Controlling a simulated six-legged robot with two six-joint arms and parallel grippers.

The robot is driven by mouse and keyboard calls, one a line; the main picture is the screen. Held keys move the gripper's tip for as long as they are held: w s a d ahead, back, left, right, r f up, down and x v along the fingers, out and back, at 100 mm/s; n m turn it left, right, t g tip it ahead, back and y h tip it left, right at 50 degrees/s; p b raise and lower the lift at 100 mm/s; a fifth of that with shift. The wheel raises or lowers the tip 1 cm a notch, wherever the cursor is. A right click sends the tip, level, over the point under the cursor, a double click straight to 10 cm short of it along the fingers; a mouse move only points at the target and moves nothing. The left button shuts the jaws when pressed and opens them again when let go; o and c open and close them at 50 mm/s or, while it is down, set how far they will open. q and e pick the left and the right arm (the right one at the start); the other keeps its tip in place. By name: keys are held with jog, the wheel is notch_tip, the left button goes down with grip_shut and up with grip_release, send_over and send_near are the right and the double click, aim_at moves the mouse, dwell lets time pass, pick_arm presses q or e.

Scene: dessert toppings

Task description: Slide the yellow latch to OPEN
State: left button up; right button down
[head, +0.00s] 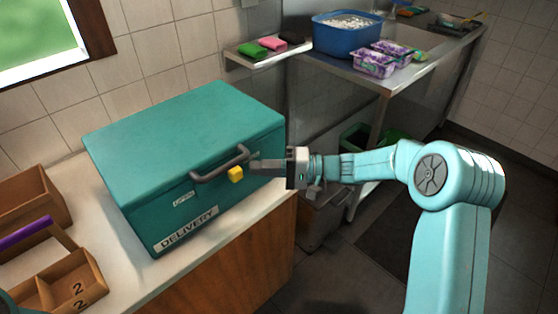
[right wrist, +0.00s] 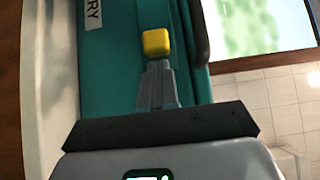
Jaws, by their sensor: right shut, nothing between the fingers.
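The yellow latch (head: 235,174) is a small block on the front of the closed teal delivery box (head: 180,130), just below its grey handle (head: 220,164). A small pale label (head: 184,198) is on the box front to the left of the latch. My right gripper (head: 254,167) is shut and empty, with its fingertips close to the right side of the latch. In the right wrist view the shut fingers (right wrist: 157,70) point at the yellow latch (right wrist: 156,42) with their tips at its near edge; I cannot tell if they touch. My left gripper is not in view.
The box stands on a pale counter (head: 125,285) with a wooden front. Wooden trays (head: 62,285), one with a purple handle (head: 24,232), stand to the left. A shelf with sponges (head: 270,44) and a steel table with a blue tub (head: 346,36) are behind.

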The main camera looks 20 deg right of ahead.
aim_at(235, 174)
jog(key=shift+s+a, duration=0.15)
jog(key=shift+a, duration=0.35)
jog(key=shift+s, duration=0.1)
jog(key=a+b, duration=0.1)
jog(key=s+a+b, duration=0.1)
jog(key=a+b, duration=0.1)
jog(key=s+a+b, duration=0.1)
jog(key=a, duration=0.1)
jog(key=shift+a+f+b, duration=0.25)
jog(key=shift+b, duration=0.15)
jog(key=shift+a+r, duration=0.1)
jog(key=shift+a, duration=0.2)
jog(key=shift+r, duration=0.1)
jog(key=shift+s, duration=0.1)
